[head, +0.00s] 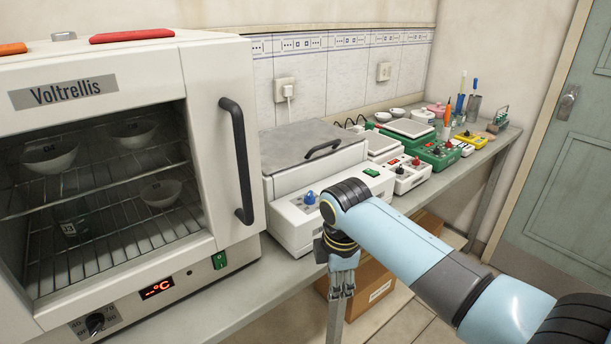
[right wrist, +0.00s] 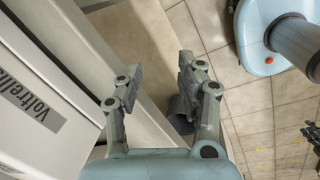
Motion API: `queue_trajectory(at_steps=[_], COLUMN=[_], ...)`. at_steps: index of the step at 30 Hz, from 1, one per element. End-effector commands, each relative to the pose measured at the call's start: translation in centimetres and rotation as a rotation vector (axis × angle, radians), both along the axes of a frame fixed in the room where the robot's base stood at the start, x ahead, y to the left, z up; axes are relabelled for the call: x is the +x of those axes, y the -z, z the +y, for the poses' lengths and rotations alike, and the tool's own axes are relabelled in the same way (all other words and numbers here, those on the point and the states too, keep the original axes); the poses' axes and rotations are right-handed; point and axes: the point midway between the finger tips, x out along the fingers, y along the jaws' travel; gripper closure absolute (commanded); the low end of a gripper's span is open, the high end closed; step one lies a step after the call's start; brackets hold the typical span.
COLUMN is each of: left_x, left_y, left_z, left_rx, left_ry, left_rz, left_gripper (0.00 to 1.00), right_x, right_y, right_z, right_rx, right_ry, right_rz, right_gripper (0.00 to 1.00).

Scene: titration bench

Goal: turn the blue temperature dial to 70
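The blue dial (head: 309,197) sits on the front panel of a white bath with a grey lid (head: 310,145), in the middle of the head view. Its scale is too small to read. My right gripper (head: 343,292) hangs fingers down, lower and to the right of the dial in the picture, apart from it. In the right wrist view the fingers (right wrist: 156,70) are spread with nothing between them; the dial does not show there. My left gripper is in neither view.
The Voltrellis oven (head: 90,88) fills the left, with a black knob (head: 95,323) and a handle (head: 238,160). Green and white instruments (head: 435,152) line the bench to the right. A cardboard box (head: 372,292) stands below the bench.

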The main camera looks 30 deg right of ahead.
Motion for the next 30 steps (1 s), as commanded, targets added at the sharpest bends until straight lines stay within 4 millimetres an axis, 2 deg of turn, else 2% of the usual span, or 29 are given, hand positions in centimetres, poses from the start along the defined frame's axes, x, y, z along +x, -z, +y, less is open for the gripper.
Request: queue_trajectory(at_steps=[1, 3, 4, 6, 12, 18, 21, 23, 26, 30], left_x=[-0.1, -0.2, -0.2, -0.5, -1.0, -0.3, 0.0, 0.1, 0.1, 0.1], left_y=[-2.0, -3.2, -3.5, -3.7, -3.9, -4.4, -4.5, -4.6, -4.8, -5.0], left_z=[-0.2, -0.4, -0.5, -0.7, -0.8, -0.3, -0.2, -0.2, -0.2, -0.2], left_rx=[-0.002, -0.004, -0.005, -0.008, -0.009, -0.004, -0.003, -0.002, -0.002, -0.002], left_ry=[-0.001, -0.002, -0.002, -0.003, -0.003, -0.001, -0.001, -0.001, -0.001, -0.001], left_rz=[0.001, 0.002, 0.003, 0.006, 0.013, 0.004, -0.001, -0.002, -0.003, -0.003], left_gripper=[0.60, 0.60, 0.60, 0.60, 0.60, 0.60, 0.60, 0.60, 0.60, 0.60], right_x=[1.4, 3.1, 3.8, 5.4, 10.2, 13.7, 14.3, 14.4, 14.4, 14.4], right_y=[-4.4, -8.8, -10.2, -12.2, -16.4, -21.2, -22.2, -22.1, -20.9, -18.1], right_z=[0.0, -0.1, -0.2, -0.5, -1.7, -2.5, -2.7, -2.7, -2.7, -2.6], right_rx=[-0.009, -0.021, -0.025, -0.031, -0.028, -0.005, 0.005, 0.008, 0.010, 0.011], right_ry=[-0.065, -0.184, -0.237, -0.357, -0.694, -0.998, -1.077, -1.098, -1.105, -1.103], right_rz=[-0.004, 0.011, 0.021, 0.045, 0.107, 0.144, 0.153, 0.154, 0.157, 0.157], right_gripper=[0.62, 0.62, 0.62, 0.62, 0.62, 0.62, 0.62, 0.62, 0.62, 0.62])
